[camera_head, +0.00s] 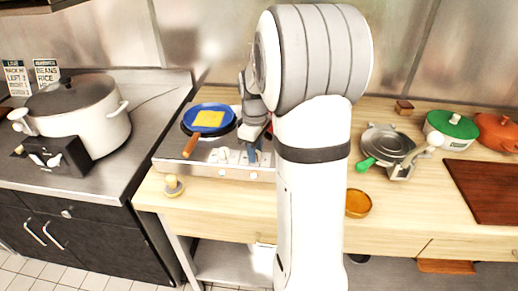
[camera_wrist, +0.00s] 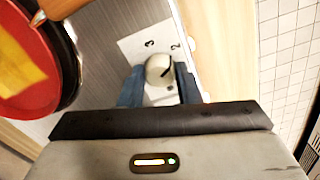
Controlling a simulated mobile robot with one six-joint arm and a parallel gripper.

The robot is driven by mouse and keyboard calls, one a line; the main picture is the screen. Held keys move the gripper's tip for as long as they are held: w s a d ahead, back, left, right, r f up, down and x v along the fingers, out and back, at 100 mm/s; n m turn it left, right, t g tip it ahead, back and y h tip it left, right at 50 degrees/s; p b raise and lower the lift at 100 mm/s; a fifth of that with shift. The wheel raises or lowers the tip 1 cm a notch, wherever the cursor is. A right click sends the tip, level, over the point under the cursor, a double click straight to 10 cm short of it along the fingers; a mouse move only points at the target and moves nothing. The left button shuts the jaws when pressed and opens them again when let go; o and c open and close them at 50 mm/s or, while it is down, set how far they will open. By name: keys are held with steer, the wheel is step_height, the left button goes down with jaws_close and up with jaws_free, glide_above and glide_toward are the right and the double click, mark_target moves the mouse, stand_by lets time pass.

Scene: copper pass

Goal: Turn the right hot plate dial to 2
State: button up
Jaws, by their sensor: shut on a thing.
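The right hot plate dial (camera_wrist: 158,66) is a pale round knob with a dark pointer line, seen in the wrist view. A white label with the numbers 3 and 2 (camera_wrist: 150,42) lies beside it. My gripper (camera_wrist: 158,84) has its two blue fingers on either side of the dial, shut on it. In the head view, my gripper (camera_head: 254,152) is at the right front of the steel hot plate (camera_head: 173,158). My arm hides part of the hot plate there. I cannot tell exactly which number the pointer line meets.
A pan (camera_head: 187,123) with a yellow square and an orange handle sits on the hot plate's left side, close to my gripper. A yellowish knobbed object (camera_head: 173,186) stands on the wooden counter in front. A large pot (camera_head: 100,122) is at left, a grey pan (camera_head: 386,142) at right.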

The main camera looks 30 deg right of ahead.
steer(key=shift+s+f+n, duration=0.2)
steer(key=shift+n, duration=0.1)
steer(key=o, duration=1)
steer(key=shift+r, duration=0.15)
step_height(320, 180, up, 8)
steer(key=shift+f, duration=0.1)
steer(key=shift+w, duration=0.1)
steer(key=s+a+m+t, duration=0.1)
steer(key=s+a+m, duration=0.1)
steer(key=s+a, duration=0.2)
steer(key=s+a+f+m+t, duration=0.1)
steer(key=s+a+m, duration=0.2)
steer(key=s, duration=0.5)
steer(key=s+a+m, duration=0.3)
steer(key=s+a, duration=0.3)
steer(key=s, duration=0.1)
steer(key=shift+s+f+t, duration=0.1)
steer(key=shift+f+t, duration=0.3)
